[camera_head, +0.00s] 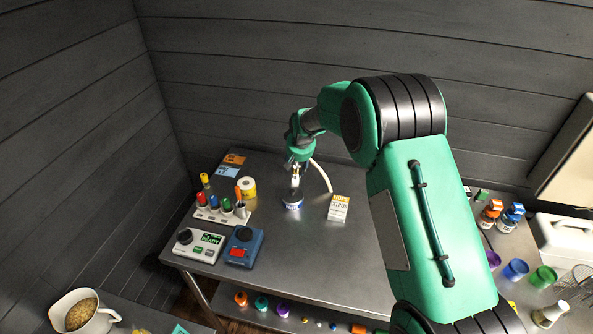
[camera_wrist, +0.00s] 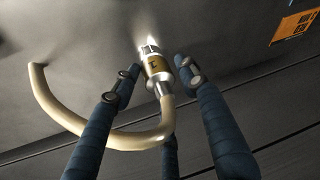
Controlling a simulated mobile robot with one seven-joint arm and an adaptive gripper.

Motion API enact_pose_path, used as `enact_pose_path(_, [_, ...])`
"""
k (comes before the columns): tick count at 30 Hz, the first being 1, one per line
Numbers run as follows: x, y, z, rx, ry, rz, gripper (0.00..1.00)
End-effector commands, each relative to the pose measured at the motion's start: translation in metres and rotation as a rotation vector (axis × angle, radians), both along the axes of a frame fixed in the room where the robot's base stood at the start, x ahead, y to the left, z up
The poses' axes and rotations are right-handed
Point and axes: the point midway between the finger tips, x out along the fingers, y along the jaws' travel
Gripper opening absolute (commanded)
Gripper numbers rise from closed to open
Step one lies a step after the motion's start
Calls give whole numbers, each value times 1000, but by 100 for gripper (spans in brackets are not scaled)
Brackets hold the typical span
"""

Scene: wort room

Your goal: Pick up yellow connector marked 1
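The connector (camera_wrist: 157,66) is a metal fitting with a yellow-gold band that bears a dark mark, too small to read surely. It sits at the end of a cream hose (camera_wrist: 75,122) that curves off to the left in the wrist view. My gripper (camera_wrist: 158,70) is open, with a finger on each side of the connector and small gaps visible between. In the head view my gripper (camera_head: 296,166) is low over the metal table (camera_head: 275,252), and the hose (camera_head: 322,174) arcs up on its right. There the connector is hard to make out.
The table's front middle is clear.

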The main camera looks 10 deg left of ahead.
Motion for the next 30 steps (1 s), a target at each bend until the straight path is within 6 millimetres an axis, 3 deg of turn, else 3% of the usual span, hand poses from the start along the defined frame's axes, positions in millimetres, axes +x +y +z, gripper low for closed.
enact_pose_path(1, [0,0,0,0,0,0,27])
enact_pose_path(5, [0,0,0,0,0,0,2])
enact_pose_path(20, [0,0,8,0,-1,0,1])
enact_pose_path(30, [1,1,53,1,-3,0,1])
